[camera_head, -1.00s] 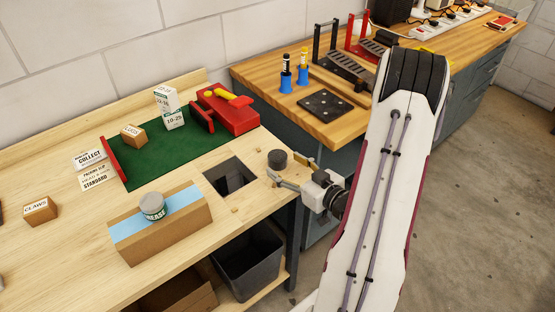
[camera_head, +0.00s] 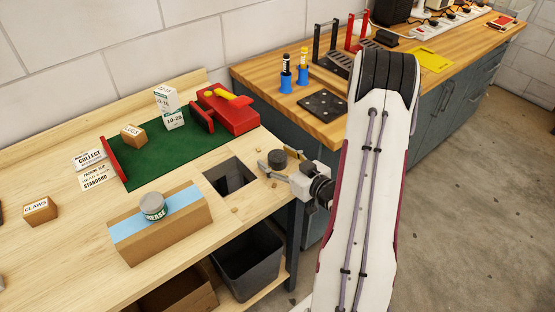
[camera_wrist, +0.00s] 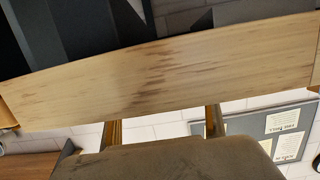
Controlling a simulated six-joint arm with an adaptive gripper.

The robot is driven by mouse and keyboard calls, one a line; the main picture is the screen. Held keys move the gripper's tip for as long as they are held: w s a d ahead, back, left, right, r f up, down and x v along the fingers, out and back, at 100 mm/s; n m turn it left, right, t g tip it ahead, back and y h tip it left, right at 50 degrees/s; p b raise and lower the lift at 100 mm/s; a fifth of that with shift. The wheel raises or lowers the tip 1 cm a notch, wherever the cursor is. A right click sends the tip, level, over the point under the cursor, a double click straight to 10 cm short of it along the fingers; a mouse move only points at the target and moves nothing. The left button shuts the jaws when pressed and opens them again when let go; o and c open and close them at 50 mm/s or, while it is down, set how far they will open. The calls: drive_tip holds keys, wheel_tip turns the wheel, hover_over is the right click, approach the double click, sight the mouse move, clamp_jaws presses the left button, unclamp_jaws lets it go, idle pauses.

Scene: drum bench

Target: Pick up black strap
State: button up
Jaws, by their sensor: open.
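A small dark round roll (camera_head: 278,156), which looks like the black strap, stands on the light wooden bench near its right corner. My gripper (camera_head: 278,168) is at the bench corner with its fingers spread and pointing toward the roll. One finger shows in front of and left of the roll, the other to its right. The roll appears to lie between them, but I cannot tell whether either finger touches it. In the wrist view a large dark brownish shape (camera_wrist: 170,162) fills the bottom middle; I cannot tell for sure whether it is the roll.
A square opening (camera_head: 231,177) in the bench lies just left of my gripper, above a black bin (camera_head: 250,262). A cardboard box (camera_head: 165,238) with a grease tin (camera_head: 153,206) is further left.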

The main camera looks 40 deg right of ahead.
sight(278, 156)
idle(0.4)
drive_tip(key=c, duration=1.2)
drive_tip(key=shift+r, duration=0.25)
drive_tip(key=shift+r, duration=4.75)
